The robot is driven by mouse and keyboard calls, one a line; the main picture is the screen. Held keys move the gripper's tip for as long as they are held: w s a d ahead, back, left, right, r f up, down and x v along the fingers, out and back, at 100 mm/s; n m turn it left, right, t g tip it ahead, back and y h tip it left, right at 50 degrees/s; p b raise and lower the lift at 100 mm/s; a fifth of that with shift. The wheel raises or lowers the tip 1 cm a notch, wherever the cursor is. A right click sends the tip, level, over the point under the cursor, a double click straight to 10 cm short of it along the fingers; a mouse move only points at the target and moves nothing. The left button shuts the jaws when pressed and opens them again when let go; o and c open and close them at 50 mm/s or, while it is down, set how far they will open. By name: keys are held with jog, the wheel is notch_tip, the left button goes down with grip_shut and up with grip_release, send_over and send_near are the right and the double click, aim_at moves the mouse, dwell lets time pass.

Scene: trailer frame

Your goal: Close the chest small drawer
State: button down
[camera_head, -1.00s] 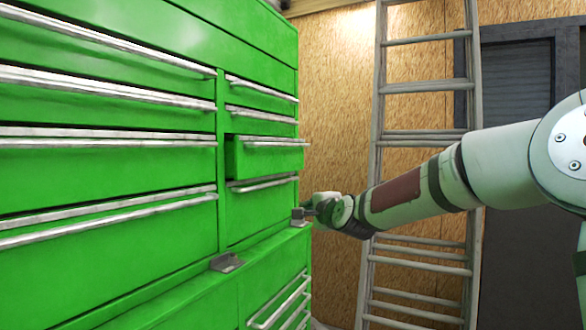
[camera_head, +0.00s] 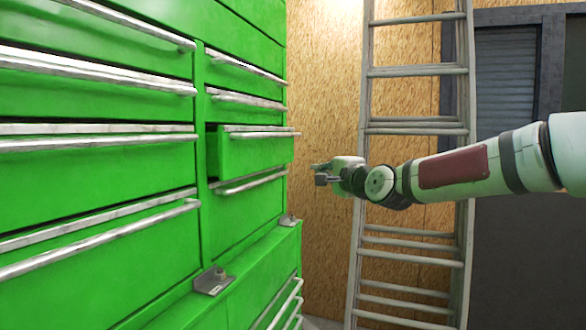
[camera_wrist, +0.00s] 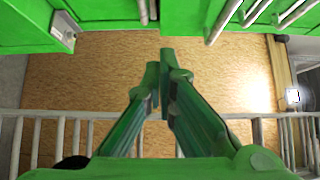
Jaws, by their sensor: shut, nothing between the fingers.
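The green chest (camera_head: 100,190) fills the left of the head view. Its small drawer (camera_head: 255,154) in the narrow right column stands out from the chest face, with a metal handle (camera_head: 262,135) along its top edge. My gripper (camera_head: 318,173) is to the right of the drawer and a little lower, apart from it and empty. In the wrist view my gripper (camera_wrist: 160,85) has its green fingers together. Green chest fronts with metal handles (camera_wrist: 262,12) show along the top of that view; which of them is the open drawer I cannot tell.
A metal ladder (camera_head: 415,130) leans against the chipboard wall (camera_head: 325,90) behind my arm. Metal latches (camera_head: 213,281) sit on the ledge below the drawers. The space between my gripper and the chest front is clear.

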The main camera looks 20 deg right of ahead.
jog(key=w+a+b, duration=0.2)
jog(key=w+a, duration=0.2)
jog(key=w, duration=0.6)
jog(key=shift+a+b, duration=0.25)
jog(key=shift+b, duration=0.05)
jog(key=shift+w+a, duration=0.1)
jog(key=shift+w, duration=0.05)
